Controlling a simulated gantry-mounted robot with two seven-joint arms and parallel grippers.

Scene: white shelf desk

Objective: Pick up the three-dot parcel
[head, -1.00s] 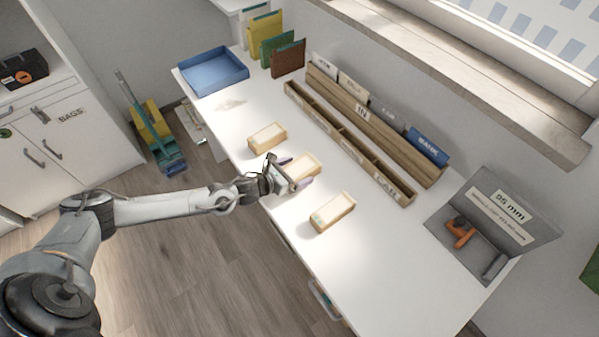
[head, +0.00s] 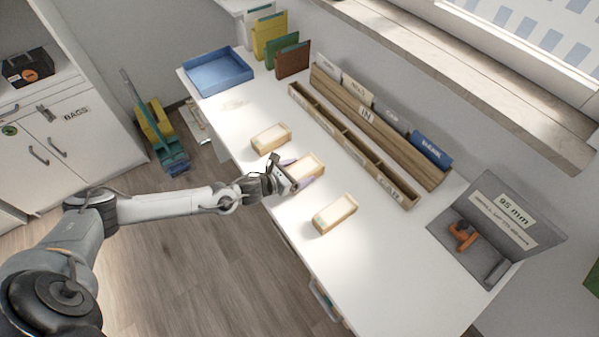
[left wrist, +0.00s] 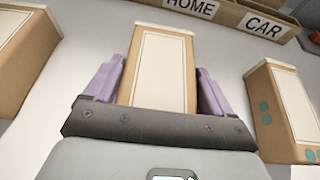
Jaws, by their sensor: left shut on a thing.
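Three tan parcels with pale tops lie in a row on the white desk. My left gripper (head: 297,172), with purple fingers, is shut on the middle parcel (head: 309,167). In the left wrist view that parcel (left wrist: 163,68) sits between the fingers; its dots, if any, are hidden. The near parcel (head: 335,214) stands apart; in the left wrist view it is the right-hand parcel (left wrist: 287,110), with teal dots on its sides, not clearly countable. The far parcel (head: 271,138) is the left-hand one (left wrist: 25,50), with no dots seen. My right gripper is not in view.
A long wooden sorter (head: 352,147) with labelled slots runs behind the parcels. A blue tray (head: 218,72) and upright folders are at the far end. A grey gauge box (head: 485,235) marked 95 mm is at the right. The desk's near right is clear.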

